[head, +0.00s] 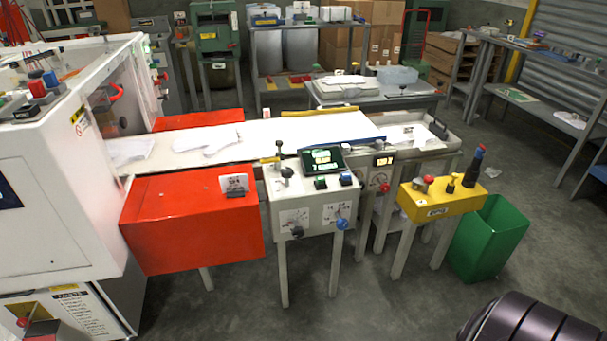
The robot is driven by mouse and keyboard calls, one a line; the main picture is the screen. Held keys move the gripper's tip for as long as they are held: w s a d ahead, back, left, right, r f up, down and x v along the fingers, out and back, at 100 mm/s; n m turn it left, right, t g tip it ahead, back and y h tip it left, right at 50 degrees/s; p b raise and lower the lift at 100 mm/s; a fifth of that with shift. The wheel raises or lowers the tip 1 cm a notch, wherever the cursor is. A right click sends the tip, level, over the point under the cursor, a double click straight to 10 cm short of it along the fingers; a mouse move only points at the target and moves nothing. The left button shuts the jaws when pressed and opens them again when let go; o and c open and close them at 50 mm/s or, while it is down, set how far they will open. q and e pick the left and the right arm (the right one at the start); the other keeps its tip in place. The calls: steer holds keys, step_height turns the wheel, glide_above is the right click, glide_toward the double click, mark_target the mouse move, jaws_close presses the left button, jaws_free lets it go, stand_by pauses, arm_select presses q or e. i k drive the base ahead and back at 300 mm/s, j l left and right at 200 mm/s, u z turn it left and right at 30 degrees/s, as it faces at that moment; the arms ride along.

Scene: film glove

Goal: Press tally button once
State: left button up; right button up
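A white control stand (315,207) is in the middle of the head view. It carries a dark screen with green writing (321,160), a green button (320,183) and a blue button (346,179). Just right of it is a small lit number display (383,161), too small to read surely. A red button (384,187) shows below that display. A yellow box (440,203) further right carries a red knob (429,180) and dark levers. I cannot tell which of these is the tally button. Neither gripper is in view.
A white conveyor (270,133) with pale glove shapes runs behind the stand. A red guard box (190,222) and a white machine (60,190) stand to the left. A green bin (487,240) stands to the right. The floor in front (385,300) is clear.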

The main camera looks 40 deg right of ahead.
mark_target(346, 176)
steer(key=z, duration=1.2)
